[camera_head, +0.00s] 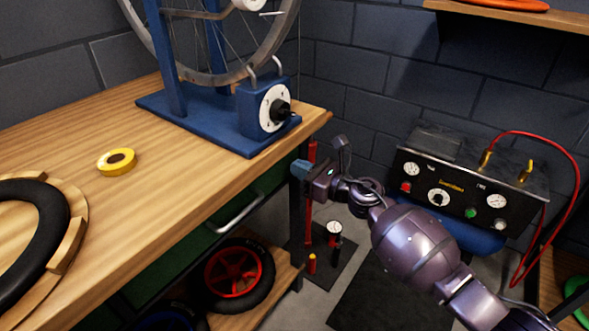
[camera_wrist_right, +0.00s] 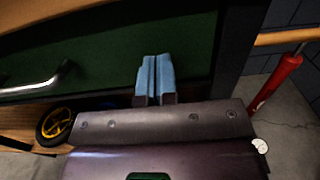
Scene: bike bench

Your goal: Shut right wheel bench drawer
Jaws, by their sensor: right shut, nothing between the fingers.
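The wheel bench drawer has a green front (camera_head: 266,187) under the wooden bench top, with a metal bar handle (camera_head: 238,214). In the right wrist view the green front (camera_wrist_right: 105,55) fills the upper part, and the handle (camera_wrist_right: 38,82) is at the left. I cannot tell how far the drawer stands out. My right gripper (camera_head: 300,169) is by the bench's right end, near the right part of the drawer front. Its blue fingers (camera_wrist_right: 155,72) are shut and empty, right of the handle. Contact with the front cannot be told. My left gripper is out of view.
A red-rimmed wheel (camera_head: 235,275) lies on the lower shelf. A red pump (camera_head: 311,200) and a compressor (camera_head: 465,185) stand to the right.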

